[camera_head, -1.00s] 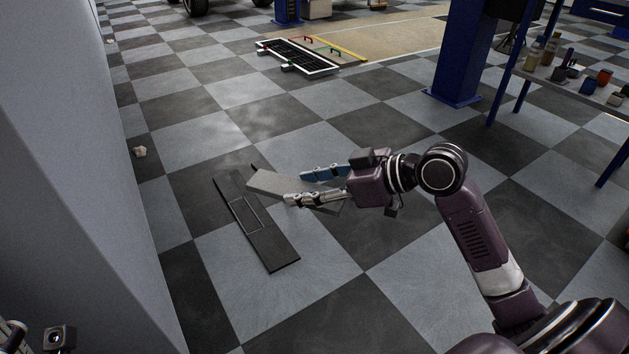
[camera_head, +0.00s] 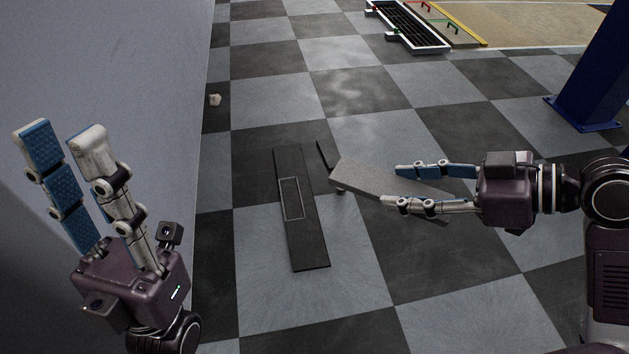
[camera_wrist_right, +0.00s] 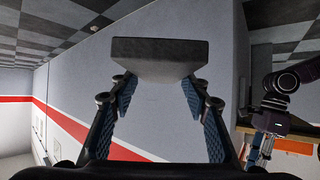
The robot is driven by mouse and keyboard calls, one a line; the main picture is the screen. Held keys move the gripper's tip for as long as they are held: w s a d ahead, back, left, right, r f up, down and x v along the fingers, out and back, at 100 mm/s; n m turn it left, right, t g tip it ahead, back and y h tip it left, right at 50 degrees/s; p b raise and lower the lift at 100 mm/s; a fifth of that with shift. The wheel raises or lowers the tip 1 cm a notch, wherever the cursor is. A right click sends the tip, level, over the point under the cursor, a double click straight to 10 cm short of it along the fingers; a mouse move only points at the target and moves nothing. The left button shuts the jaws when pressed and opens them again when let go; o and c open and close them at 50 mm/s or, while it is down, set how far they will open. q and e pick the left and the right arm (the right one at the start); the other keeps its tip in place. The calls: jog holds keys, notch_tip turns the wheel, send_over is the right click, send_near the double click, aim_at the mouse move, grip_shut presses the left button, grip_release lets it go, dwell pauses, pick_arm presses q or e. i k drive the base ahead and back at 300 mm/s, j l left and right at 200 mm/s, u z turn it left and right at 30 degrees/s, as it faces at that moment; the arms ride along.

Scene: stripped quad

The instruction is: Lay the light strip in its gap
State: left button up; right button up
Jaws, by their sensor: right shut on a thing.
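The light grey strip (camera_head: 362,176) is held flat above the floor by my right gripper (camera_head: 395,184). It also shows in the right wrist view (camera_wrist_right: 160,62), end-on between the fingers. Its left end is a little to the right of a dark flat board (camera_head: 305,235) on the checkered floor. The board has a thin, light-edged rectangular outline (camera_head: 291,198) in its middle. I cannot tell how deep that outline is. A short dark piece (camera_head: 325,154) shows beside the strip's far end, partly hidden. My left gripper (camera_head: 62,130) is open and empty at the left, fingers pointing up.
A grey wall (camera_head: 150,60) stands along the left, close to my left gripper. A small pale lump (camera_head: 214,100) lies by its foot. A blue post (camera_head: 596,80) stands at right, and a framed black grate (camera_head: 412,27) lies at the back. Floor around the board is clear.

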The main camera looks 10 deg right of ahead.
aim_at(292, 198)
jog(key=i+l+u, duration=0.2)
jog(key=l, duration=0.2)
jog(key=i+l+u, duration=0.15)
jog(key=l, duration=0.2)
jog(key=i+l+u, duration=0.2)
jog(key=l, duration=0.25)
jog(key=l+u, duration=0.15)
jog(key=l, duration=0.25)
jog(key=u, duration=1.1)
